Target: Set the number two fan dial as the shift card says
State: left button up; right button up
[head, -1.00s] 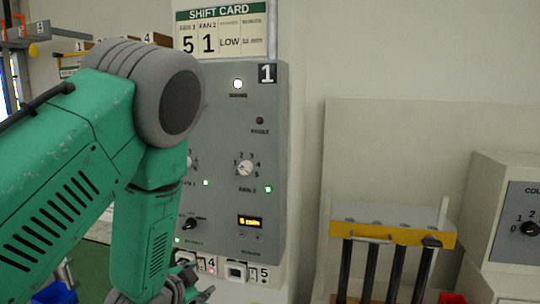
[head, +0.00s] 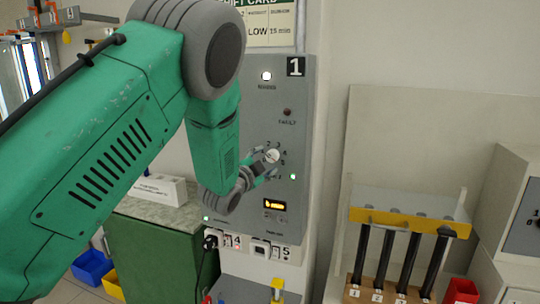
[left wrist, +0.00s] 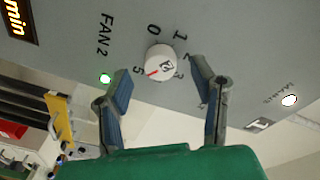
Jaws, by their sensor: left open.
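The number two fan dial (head: 272,156) is a white round knob on the grey panel (head: 299,110) marked 1. In the left wrist view the dial (left wrist: 161,58) sits beside the label FAN 2, and its red mark points towards the 5. My left gripper (head: 266,166) is at the dial; in the left wrist view its open fingers (left wrist: 162,77) are on either side of the knob, with no clear contact. The shift card (head: 271,27) above is partly hidden by my arm; the earlier head view shows FAN 2 as 1. My right gripper is not in view.
A lit timer display (head: 275,205) and green lamp (head: 293,177) are near the dial. Sockets (head: 262,248) are below. A yellow-fronted rack (head: 405,221) with several dark rods stands right, near a red bin (head: 461,291). My arm hides the panel's left side.

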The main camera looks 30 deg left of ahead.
aim_at(270, 158)
pick_arm(q)
jog(key=shift+w+a, duration=0.15)
jog(key=shift+w, duration=1.45)
jog(key=c, duration=1.1)
jog(key=shift+c, duration=0.2)
